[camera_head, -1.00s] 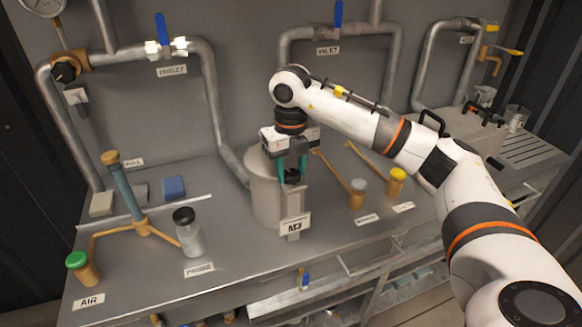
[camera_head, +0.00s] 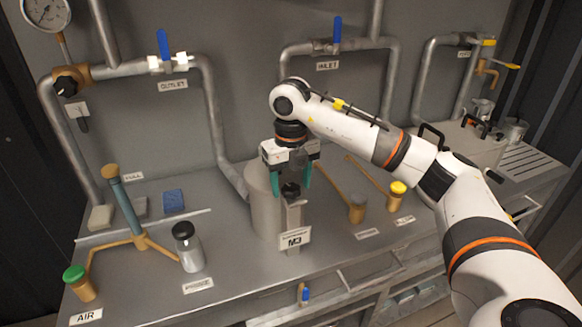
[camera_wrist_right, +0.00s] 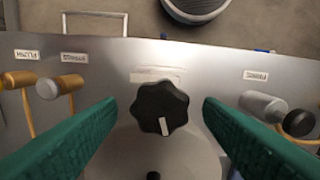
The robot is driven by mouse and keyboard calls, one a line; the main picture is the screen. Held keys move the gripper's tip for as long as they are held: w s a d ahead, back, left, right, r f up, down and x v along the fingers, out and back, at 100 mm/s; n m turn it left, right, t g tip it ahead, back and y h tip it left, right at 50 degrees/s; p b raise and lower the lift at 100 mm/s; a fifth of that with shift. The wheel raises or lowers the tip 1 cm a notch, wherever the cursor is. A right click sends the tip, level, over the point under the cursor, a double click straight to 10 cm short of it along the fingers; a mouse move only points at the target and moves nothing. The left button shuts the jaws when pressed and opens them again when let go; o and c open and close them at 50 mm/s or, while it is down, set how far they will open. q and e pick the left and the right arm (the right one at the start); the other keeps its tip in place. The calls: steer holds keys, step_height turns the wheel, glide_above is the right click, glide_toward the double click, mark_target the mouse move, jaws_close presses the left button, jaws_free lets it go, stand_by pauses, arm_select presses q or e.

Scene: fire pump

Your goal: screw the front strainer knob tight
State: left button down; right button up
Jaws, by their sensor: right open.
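The front strainer knob (camera_head: 291,190) is a black, lobed knob at the front of the grey strainer pot (camera_head: 264,205), above the M3 label. In the right wrist view the knob (camera_wrist_right: 163,107) has a white mark and lies between the two green fingers, with a gap on both sides. My right gripper (camera_head: 291,180) points down over it, open and holding nothing; it also shows in the wrist view (camera_wrist_right: 160,106). My left gripper is not in view.
Pipes with a blue inlet lever (camera_head: 337,30) run behind.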

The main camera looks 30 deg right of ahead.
mark_target(291, 187)
step_height(291, 187, up, 5)
steer(key=shift+f+b, duration=0.1)
steer(key=shift+b, duration=0.25)
step_height(291, 187, up, 7)
steer(key=p, duration=0.1)
steer(key=shift+p, duration=0.35)
steer(key=shift+f, duration=0.1)
